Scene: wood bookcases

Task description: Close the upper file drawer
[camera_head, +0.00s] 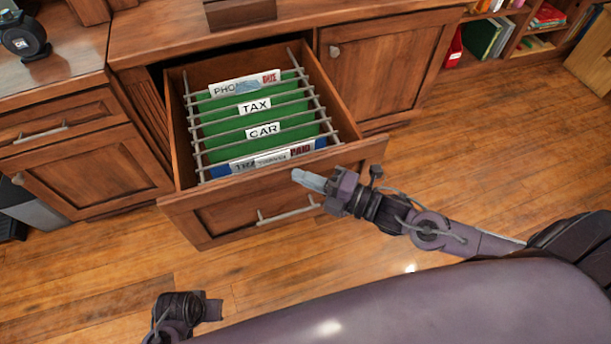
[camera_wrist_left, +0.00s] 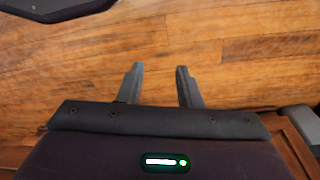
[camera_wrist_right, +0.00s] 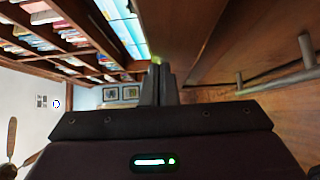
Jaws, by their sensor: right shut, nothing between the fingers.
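The upper file drawer (camera_head: 217,197) is wooden and stands pulled out from the cabinet, with hanging files labelled TAX (camera_head: 255,106) and CAR (camera_head: 263,130) inside. A metal bar handle (camera_head: 288,213) is on its front. My right gripper (camera_head: 302,177) is shut and empty at the top edge of the drawer front, toward its right half; I cannot tell whether it touches. In the right wrist view its fingers (camera_wrist_right: 158,82) are together beside the drawer front, with the handle (camera_wrist_right: 280,78) to the right. My left gripper (camera_wrist_left: 156,82) is open and empty above the floor.
A closed cabinet door (camera_head: 385,65) is right of the drawer. Another closed drawer (camera_head: 55,125) and door (camera_head: 95,172) are to the left. Bookshelves (camera_head: 520,30) stand at the back right. The wood floor (camera_head: 480,130) in front is clear.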

